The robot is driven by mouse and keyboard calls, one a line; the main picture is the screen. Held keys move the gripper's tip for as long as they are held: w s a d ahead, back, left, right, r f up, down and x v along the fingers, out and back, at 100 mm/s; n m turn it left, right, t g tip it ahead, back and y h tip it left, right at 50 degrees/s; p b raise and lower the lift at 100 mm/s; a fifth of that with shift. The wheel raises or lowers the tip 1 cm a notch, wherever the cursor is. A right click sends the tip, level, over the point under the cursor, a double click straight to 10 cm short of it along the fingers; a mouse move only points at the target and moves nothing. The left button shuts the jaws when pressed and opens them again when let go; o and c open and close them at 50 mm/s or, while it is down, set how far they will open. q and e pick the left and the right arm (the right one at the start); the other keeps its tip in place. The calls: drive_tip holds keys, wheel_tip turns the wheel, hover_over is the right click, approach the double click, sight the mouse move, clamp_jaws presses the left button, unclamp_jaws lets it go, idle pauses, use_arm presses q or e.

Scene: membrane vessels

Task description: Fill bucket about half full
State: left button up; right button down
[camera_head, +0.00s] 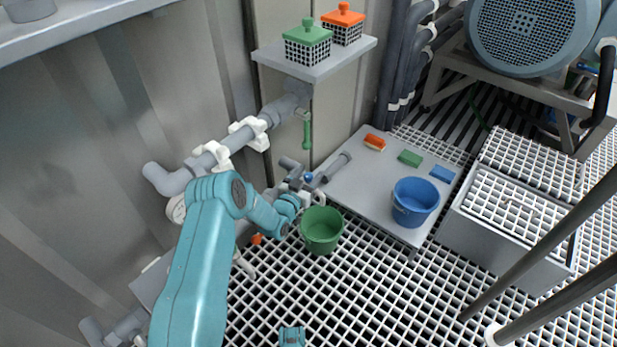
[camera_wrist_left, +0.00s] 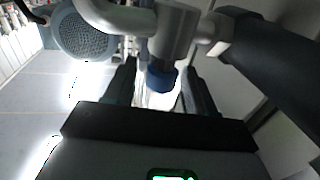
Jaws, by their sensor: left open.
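A green bucket (camera_head: 322,240) stands upright on the white grating, just below the end of a grey pipe. I cannot make out a water level in it. A blue tap knob (camera_head: 309,178) is on the pipe above it. My left gripper (camera_head: 314,190) is at this knob. In the left wrist view the blue knob (camera_wrist_left: 161,76) lies between the two dark fingers of my left gripper (camera_wrist_left: 160,92), which is open with gaps at both sides. A pale streaky patch shows below the knob; I cannot tell whether it is water.
A blue bucket (camera_head: 415,203) stands on a low grey platform (camera_head: 362,190) with orange, green and blue brushes behind it. A grey slatted box (camera_head: 500,235) is to the right. Wall pipes (camera_head: 215,155) run beside my left arm. The grating in front is mostly clear.

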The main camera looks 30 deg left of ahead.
use_arm(q)
drive_tip(key=c, duration=0.9)
drive_tip(key=shift+d+n+y, duration=0.1)
drive_tip(key=shift+n+y, duration=0.3)
drive_tip(key=shift+y, duration=0.1)
drive_tip(key=shift+n+g+y, duration=0.3)
drive_tip(key=shift+n+y, duration=0.3)
drive_tip(key=shift+y, duration=0.4)
drive_tip(key=n+g+y, duration=0.2)
drive_tip(key=n+y, duration=0.1)
drive_tip(key=y, duration=0.1)
drive_tip(key=shift+y, duration=0.4)
drive_tip(key=n+g+y, duration=0.5)
drive_tip(key=n+g, duration=0.1)
drive_tip(key=shift+g+y, duration=0.4)
drive_tip(key=shift+g, duration=0.3)
